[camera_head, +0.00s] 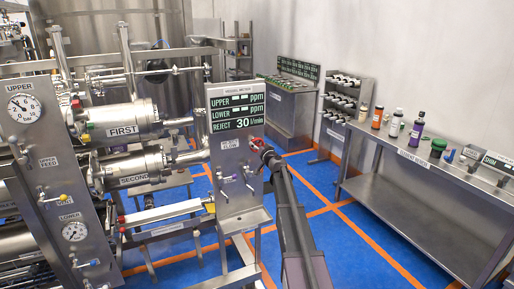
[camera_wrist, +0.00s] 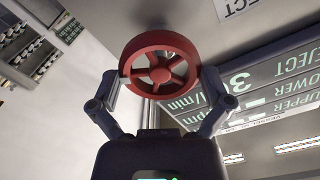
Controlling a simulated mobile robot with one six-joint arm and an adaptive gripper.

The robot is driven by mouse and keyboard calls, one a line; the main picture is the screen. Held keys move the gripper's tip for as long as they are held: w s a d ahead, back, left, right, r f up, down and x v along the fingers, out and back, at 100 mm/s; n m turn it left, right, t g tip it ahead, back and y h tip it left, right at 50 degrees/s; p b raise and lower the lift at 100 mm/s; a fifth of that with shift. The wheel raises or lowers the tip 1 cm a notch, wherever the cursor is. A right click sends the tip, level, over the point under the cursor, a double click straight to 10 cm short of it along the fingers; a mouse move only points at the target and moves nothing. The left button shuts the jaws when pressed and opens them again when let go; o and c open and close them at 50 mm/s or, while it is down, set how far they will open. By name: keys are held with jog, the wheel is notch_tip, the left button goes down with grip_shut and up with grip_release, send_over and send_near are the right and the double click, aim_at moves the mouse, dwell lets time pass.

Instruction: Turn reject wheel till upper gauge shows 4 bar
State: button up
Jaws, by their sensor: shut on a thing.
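The red reject wheel (camera_wrist: 160,68) has several spokes and fills the middle of the wrist view. My gripper (camera_wrist: 162,82) is shut on its rim, one finger on each side. The panel display (camera_head: 237,107) shows REJECT 30 l/min, with dashes for UPPER and LOWER.
The lower gauge (camera_head: 74,231) sits below the upper one. Steel housings marked FIRST (camera_head: 122,120) and SECOND (camera_head: 135,168) lie left of the panel. A steel bench (camera_head: 440,172) with bottles stands at right. Blue floor (camera_head: 350,235) with orange lines is open between.

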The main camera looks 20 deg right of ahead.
jog(key=o, duration=0.8)
jog(key=shift+s+d, duration=0.15)
jog(key=shift+s, duration=2.85)
jog(key=shift+s+d, duration=0.2)
jog(key=shift+s, duration=5.85)
